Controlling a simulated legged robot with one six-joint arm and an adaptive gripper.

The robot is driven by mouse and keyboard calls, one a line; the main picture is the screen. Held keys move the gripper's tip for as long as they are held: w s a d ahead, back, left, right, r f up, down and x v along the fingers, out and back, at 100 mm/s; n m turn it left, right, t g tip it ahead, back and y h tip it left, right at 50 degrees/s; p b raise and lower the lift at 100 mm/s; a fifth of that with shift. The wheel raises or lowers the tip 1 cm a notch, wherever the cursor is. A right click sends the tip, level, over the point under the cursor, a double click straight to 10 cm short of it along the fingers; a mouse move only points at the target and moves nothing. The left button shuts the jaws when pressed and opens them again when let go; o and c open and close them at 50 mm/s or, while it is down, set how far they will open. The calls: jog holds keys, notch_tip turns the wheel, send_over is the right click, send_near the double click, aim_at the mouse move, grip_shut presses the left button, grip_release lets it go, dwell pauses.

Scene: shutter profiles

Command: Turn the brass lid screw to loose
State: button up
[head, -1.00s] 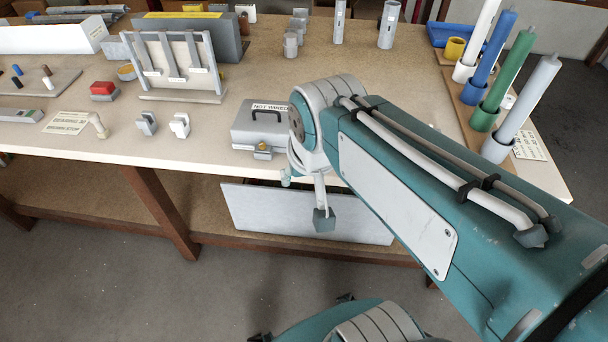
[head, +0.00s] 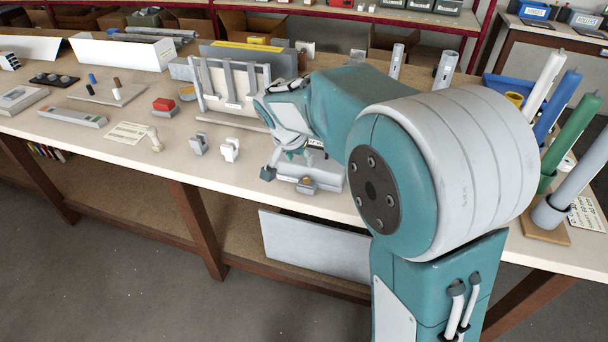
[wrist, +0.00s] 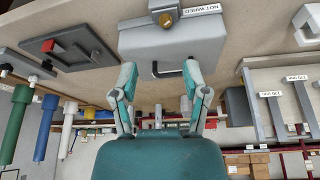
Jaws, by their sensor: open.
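A grey box (head: 325,178) with a black handle sits near the front edge of the bench, partly hidden by my arm in the head view. The brass lid screw (head: 306,181) is on its front side. In the wrist view the grey box (wrist: 150,45) appears upside down, with the brass screw (wrist: 166,18) at the top edge beside a "NOT WIRED" label. My gripper (wrist: 160,73) is open and empty, its two fingers spread either side of the black handle (wrist: 167,70) in that view. The fingertips look apart from the screw. In the head view my gripper (head: 288,166) hangs beside the box.
Two small clips (head: 229,149) stand left of the box. A rack with hanging strips (head: 228,85) stands behind. White, blue and green cylinders (head: 574,130) stand at the right. Bare bench lies in front of the clips.

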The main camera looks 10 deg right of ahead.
aim_at(306, 179)
jog(key=x, duration=0.8)
jog(key=w+x, duration=0.1)
jog(key=x, duration=0.2)
jog(key=shift+w+a+f, duration=0.15)
jog(key=shift+a+f, duration=0.05)
jog(key=shift+f, duration=0.1)
grip_shut()
